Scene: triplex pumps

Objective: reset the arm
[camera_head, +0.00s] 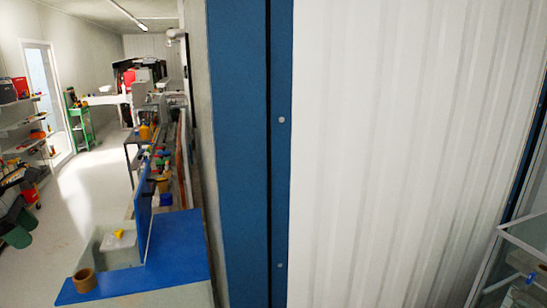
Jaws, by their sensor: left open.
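Neither of my grippers can be made out in the head view, and no part of my arms is clearly visible. Whether they are open or shut does not show. The task names no other object.
A white corrugated wall (390,150) with a blue post (237,150) stands close in front. At lower left, a blue-topped counter (178,250) holds a brown roll (84,281). Shelves (25,125) line the far left; open floor (85,195) lies between. A glass-topped frame (525,235) stands at lower right.

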